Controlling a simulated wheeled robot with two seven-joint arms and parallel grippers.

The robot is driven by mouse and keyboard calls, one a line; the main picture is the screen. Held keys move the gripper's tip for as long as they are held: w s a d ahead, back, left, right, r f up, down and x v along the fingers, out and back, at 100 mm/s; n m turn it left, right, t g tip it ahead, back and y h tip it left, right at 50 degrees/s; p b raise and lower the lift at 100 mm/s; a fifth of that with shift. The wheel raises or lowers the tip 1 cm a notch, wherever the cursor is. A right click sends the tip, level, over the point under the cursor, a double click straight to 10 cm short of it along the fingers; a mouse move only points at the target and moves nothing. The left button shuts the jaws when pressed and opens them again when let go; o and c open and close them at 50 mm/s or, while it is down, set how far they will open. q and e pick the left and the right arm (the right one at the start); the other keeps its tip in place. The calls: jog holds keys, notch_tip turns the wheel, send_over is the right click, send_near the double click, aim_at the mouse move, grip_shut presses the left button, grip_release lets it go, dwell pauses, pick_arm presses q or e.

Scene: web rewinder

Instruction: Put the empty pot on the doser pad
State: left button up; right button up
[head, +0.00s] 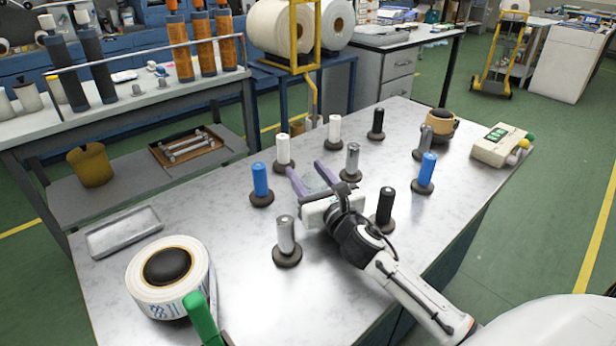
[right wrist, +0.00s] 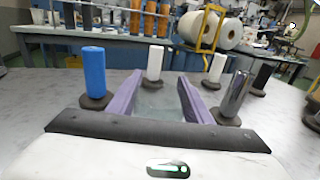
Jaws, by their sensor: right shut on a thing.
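My right gripper (head: 311,176) is over the middle of the metal table, low among the standing posts. Its two purple fingers are apart, with a faint see-through grey-green thing (right wrist: 162,101) between them in the right wrist view. The gripper is shut on this thing; it looks like a clear, empty pot, but its outline is too faint to be sure. I cannot pick out a doser pad for certain. A beige device (head: 497,146) with a green display and coloured knobs stands at the table's far right. My left gripper is not in view.
Around the gripper stand several posts on dark round bases, including a blue one (head: 260,180), a chrome one (head: 286,236) and a black one (head: 385,205). A white roll (head: 143,291), a shallow metal tray (head: 124,232) and a green upright thing (head: 203,320) are at the left.

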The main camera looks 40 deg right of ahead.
jog(key=o, duration=1)
